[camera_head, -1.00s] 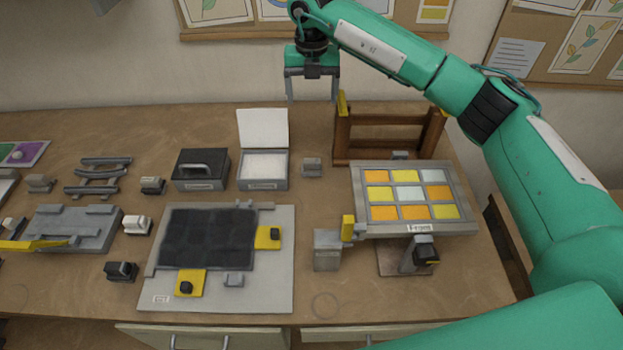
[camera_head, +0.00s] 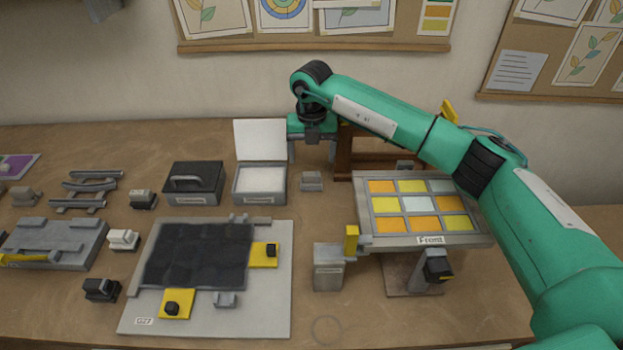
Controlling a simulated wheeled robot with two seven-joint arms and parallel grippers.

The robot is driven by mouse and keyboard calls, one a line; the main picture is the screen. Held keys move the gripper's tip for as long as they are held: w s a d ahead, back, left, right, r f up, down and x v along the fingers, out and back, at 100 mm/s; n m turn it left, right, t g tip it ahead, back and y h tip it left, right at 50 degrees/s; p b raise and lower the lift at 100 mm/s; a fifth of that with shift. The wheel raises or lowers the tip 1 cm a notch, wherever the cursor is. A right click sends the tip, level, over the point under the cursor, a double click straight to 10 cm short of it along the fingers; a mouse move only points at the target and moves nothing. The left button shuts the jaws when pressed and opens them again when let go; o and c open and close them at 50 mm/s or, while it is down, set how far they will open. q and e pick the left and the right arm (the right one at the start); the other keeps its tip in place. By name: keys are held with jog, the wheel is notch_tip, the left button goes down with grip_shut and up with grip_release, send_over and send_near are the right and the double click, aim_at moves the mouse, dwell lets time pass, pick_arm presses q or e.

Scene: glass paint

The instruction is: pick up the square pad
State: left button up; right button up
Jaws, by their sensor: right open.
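No label marks the square pad, so I cannot tell for sure which thing it is. A small grey block (camera_head: 311,181) stands on the bench right of the open white-filled box and is one candidate. My right gripper (camera_head: 312,158) is open and empty, its fingers pointing down and spread apart. In the picture it is just above and behind the grey block, apart from it. Other small handled blocks are a white-topped one (camera_head: 123,240), a dark one (camera_head: 101,290) and a dark-topped one (camera_head: 143,199). My left gripper is not in view.
An open box (camera_head: 259,198) with its lid raised stands beside a dark-lidded box (camera_head: 193,184). A wooden rack (camera_head: 343,155) is behind the tilted panel of coloured squares (camera_head: 362,212). A grey board (camera_head: 212,320) with a dark sheet lies in front.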

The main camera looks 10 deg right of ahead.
aim_at(311, 174)
jog(key=shift+f, duration=0.85)
jog(key=shift+s+f+p, duration=0.2)
jog(key=shift+f+p, duration=0.35)
jog(key=shift+f, duration=0.05)
jog(key=f, duration=0.1)
jog(key=f+p, duration=0.1)
jog(key=f, duration=0.1)
jog(key=shift+s+a+f, duration=0.1)
jog(key=shift+s+f, duration=0.1)
jog(key=shift+f, duration=0.4)
jog(key=shift+c, duration=0.5)
jog(key=c, duration=1)
